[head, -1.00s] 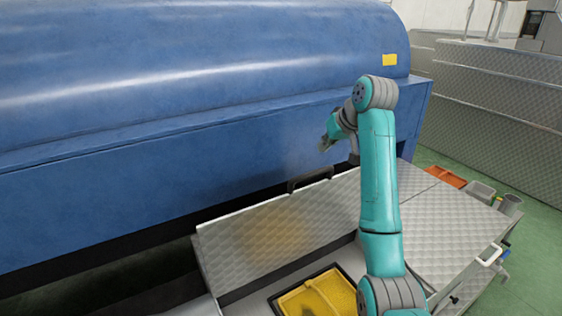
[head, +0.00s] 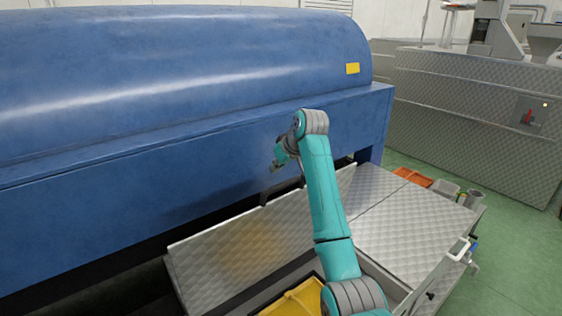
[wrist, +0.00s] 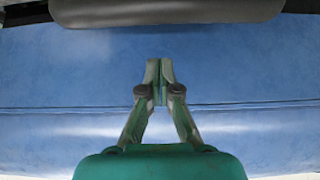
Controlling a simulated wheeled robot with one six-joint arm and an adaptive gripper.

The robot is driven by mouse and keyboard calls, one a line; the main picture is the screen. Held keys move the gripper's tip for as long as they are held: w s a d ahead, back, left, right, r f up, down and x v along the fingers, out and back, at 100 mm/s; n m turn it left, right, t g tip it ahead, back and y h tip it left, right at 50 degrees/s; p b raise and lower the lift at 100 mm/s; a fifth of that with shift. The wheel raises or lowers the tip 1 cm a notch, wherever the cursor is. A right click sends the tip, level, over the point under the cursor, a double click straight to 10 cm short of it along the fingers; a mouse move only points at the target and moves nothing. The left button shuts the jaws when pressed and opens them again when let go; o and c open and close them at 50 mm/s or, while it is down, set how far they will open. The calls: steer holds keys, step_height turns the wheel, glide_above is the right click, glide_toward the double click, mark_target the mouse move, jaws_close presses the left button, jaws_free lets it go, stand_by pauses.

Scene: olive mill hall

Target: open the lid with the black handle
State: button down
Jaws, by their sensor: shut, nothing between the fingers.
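The lid (head: 212,268) is a patterned metal panel with a brownish stain. It stands raised and tilted back towards the blue machine, with the opening in front of it uncovered. Its black handle (head: 283,190) is on its far upper edge, partly hidden by my arm. My gripper (head: 277,163) is just above and beyond the handle in the head view, apart from it as far as I can tell. In the wrist view my gripper (wrist: 160,84) is shut with its fingertips together and empty, in front of blue metal.
The blue machine (head: 180,90) stands close behind the lid. A yellow thing (head: 295,300) lies in the uncovered opening. A flat metal panel (head: 410,215) lies to the right. An orange tray (head: 412,177) and grey containers (head: 446,188) stand beyond it. Green floor is free at right.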

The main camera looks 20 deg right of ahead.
steer(key=shift+s+d+f, duration=0.2)
steer(key=shift+s+f, duration=0.05)
steer(key=shift+s, duration=0.3)
steer(key=shift+s+d+f, duration=0.15)
steer(key=shift+s+f, duration=0.1)
steer(key=shift+s, duration=0.35)
steer(key=shift+s+d+f, duration=0.2)
steer(key=shift+s+f, duration=0.05)
steer(key=shift+s, duration=0.3)
